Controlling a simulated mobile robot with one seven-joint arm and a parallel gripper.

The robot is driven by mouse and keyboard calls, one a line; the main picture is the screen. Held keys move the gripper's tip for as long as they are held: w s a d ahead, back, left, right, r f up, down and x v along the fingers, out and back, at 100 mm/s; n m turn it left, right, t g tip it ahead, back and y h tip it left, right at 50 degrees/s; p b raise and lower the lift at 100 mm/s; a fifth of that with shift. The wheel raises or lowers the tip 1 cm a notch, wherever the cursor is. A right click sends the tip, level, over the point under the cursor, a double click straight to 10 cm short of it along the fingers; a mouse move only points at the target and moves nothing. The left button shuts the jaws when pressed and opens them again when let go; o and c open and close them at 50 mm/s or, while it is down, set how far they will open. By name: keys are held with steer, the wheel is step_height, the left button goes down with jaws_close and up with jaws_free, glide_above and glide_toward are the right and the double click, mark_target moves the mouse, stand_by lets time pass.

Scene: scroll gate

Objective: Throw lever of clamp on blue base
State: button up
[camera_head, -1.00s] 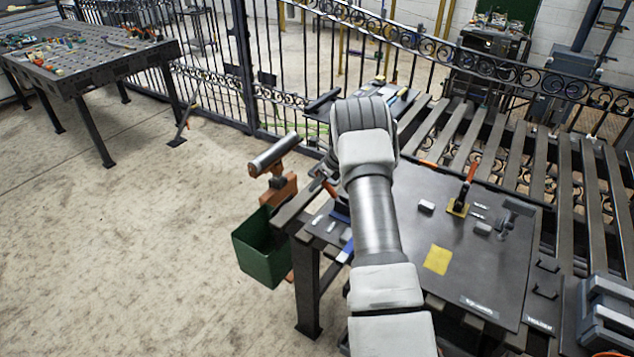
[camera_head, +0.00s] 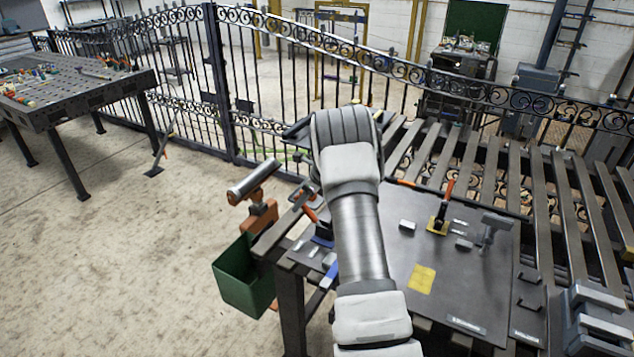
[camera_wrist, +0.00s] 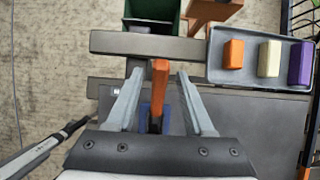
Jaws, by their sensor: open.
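The clamp's orange lever (camera_wrist: 159,85) stands between the two fingers of my gripper (camera_wrist: 157,92) in the wrist view. The fingers are open, one on each side of the lever, with gaps visible. A bit of the blue base (camera_wrist: 143,119) shows below the lever, and the gripper body hides the rest. In the head view, the blue base (camera_head: 322,240) is at the bench's left edge with an orange handle (camera_head: 310,213) above it, partly behind my arm. My gripper is hidden there by my arm. Another clamp with an orange-red handle stands on a yellow base (camera_head: 437,228).
A grey tray (camera_wrist: 262,82) holds orange, cream and purple blocks at the wrist view's upper right. A green bin (camera_head: 243,280) hangs at the bench's left. The dark bench plate (camera_head: 455,285) carries a yellow square (camera_head: 421,279) and small metal parts. A slatted rack (camera_head: 560,190) lies behind.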

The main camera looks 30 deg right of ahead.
steer(key=v, duration=1.2)
steer(key=shift+s+r+b, duration=0.2)
steer(key=shift+r+b, duration=0.15)
steer(key=shift+d, duration=0.15)
steer(key=s+a+r+n, duration=1.4)
steer(key=a+r+n, duration=0.15)
steer(key=a, duration=0.35)
steer(key=s+a+n+h, duration=0.1)
steer(key=s+a+n, duration=0.3)
steer(key=s+n, duration=0.3)
steer(key=s+a+n+h, duration=0.1)
steer(key=s+a+n, duration=0.2)
steer(key=s+n, duration=0.4)
steer(key=s, duration=0.6)
steer(key=shift+a+t+h, duration=0.3)
steer(key=shift+a+h, duration=0.05)
steer(key=shift+h, duration=0.05)
